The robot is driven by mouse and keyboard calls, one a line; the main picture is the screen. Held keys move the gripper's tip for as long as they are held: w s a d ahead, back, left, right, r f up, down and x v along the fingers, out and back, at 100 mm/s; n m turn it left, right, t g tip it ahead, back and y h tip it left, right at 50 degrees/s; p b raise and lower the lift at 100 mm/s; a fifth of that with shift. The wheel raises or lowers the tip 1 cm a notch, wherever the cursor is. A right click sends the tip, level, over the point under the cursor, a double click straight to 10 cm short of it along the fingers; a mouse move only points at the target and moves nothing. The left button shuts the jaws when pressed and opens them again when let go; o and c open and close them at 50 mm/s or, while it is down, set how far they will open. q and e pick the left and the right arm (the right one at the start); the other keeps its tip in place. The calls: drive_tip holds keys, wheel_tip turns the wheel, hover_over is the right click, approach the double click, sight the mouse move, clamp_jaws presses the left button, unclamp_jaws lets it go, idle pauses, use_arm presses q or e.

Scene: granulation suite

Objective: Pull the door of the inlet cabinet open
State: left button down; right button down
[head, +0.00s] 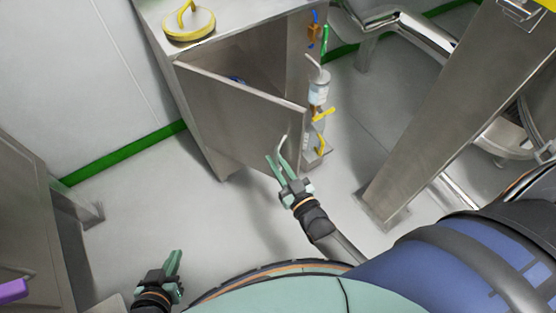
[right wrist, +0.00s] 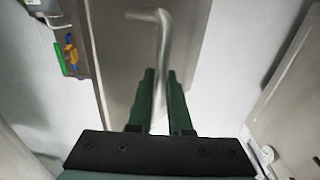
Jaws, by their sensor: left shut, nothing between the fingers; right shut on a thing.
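The inlet cabinet (head: 215,50) is a steel box at the upper middle of the head view. Its door (head: 235,110) stands partly open, swung out towards me, with a dark gap above its top edge. My right gripper (head: 276,160) is at the door's free edge, shut on the door handle (head: 283,143). In the right wrist view the bent metal handle (right wrist: 163,50) runs down between the green fingers (right wrist: 163,105), with the door panel (right wrist: 190,30) behind it. My left gripper (head: 177,262) is shut and empty at the lower left, far from the cabinet.
A yellow round lid (head: 189,25) lies on the cabinet top. A filter unit with yellow valve handles (head: 319,95) is on the cabinet's right side. A steel column (head: 455,110) stands at the right. A steel cabinet (head: 30,220) is at the left. Floor between is clear.

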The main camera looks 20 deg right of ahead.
drive_tip(key=c, duration=0.8)
unclamp_jaws()
drive_tip(key=shift+c, duration=0.2)
